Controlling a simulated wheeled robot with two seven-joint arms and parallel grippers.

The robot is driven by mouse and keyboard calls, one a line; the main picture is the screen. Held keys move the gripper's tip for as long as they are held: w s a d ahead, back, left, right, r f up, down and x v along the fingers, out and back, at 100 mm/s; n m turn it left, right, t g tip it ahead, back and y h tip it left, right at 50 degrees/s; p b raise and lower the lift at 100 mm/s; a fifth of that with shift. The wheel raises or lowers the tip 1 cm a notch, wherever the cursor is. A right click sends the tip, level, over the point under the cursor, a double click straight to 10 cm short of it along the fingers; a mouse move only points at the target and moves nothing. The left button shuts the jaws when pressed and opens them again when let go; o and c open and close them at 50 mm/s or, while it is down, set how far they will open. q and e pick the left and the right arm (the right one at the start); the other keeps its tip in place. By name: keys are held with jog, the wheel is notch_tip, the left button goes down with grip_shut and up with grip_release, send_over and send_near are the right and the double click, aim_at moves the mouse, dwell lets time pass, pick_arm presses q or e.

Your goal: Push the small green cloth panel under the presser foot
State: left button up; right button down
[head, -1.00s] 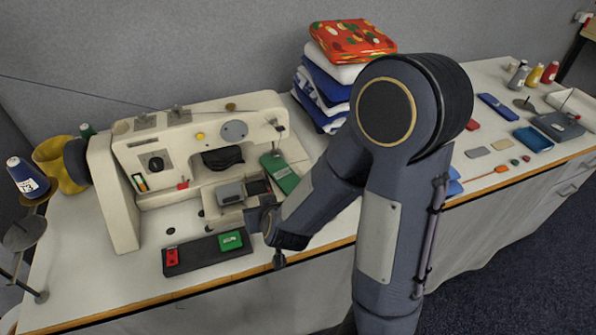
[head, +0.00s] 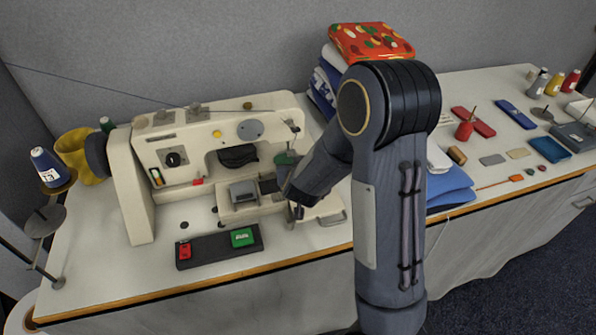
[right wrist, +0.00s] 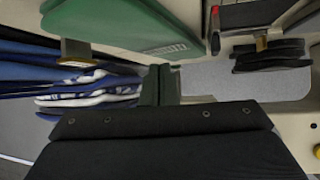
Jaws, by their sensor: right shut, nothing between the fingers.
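The green cloth panel (head: 287,159) lies at the right end of the white sewing machine (head: 220,150). My forearm hides most of it in the head view. In the right wrist view the panel (right wrist: 120,25) is large, flat and has a small pale label along one edge. My right gripper (head: 296,213) is shut and empty, low over the front of the machine's bed. In the right wrist view its fingers (right wrist: 160,86) are beside the panel, and I cannot tell if they touch it. The presser foot is not clear behind my arm. My left gripper is out of view.
A dark tray (head: 215,252) with red and green blocks lies in front of the machine. Folded cloths stand behind my arm, topped by a red patterned one (head: 370,42). Blue folded cloth (head: 450,187) and small tools lie right. The table's front edge is near.

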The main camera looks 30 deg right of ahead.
jog(key=shift+s+a+f+b, duration=0.15)
jog(key=shift+f+b, duration=0.15)
jog(key=shift+f, duration=0.45)
jog(key=shift+s+f, duration=0.15)
jog(key=shift+s+a+f, duration=0.1)
jog(key=shift+s+a, duration=0.15)
jog(key=shift+s, duration=0.2)
jog(key=shift+w+r+p, duration=0.1)
jog(key=shift+r+p, duration=0.7)
jog(key=shift+p, duration=0.05)
jog(key=shift+d, duration=0.15)
